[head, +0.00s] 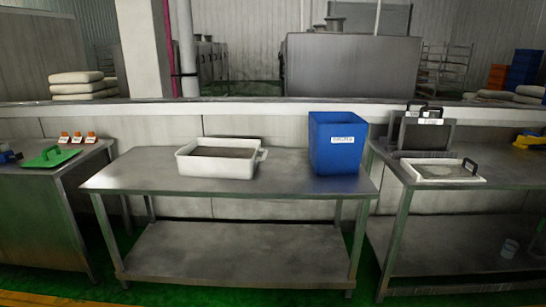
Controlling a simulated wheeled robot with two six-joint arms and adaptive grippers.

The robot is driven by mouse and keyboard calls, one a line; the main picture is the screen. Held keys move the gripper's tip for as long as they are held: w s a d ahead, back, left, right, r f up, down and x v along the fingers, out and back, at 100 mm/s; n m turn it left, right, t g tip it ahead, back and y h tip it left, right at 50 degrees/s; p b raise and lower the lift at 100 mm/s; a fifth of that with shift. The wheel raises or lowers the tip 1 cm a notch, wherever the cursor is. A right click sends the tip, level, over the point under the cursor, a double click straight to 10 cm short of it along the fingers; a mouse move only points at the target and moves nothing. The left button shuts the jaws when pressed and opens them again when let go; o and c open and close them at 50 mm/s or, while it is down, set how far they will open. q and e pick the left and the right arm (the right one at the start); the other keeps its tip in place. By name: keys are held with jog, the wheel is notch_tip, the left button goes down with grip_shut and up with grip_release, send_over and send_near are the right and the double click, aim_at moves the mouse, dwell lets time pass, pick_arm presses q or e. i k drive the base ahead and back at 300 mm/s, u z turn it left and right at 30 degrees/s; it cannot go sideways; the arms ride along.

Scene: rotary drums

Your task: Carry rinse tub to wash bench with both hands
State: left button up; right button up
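Which bench is the wash bench cannot be told for sure. The right bench (398,181) bears a dark upright stand (410,136) with a label too small to read, and a shallow white tray (437,179) with a black handle. Neither of my grippers shows in the head view.
A tall blue bin (338,154) stands at the right of the middle bench. The left bench (95,156) bears a green handled board (53,157) and several small orange-capped bottles (78,138). Bare steel lies between tub and bin. A low wall runs behind the benches.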

aim_at(510, 166)
jog(key=u, duration=0.15)
jog(key=i, duration=0.85)
jog(key=u, duration=1.2)
jog(key=i, duration=1.6)
jog(key=z, duration=0.65)
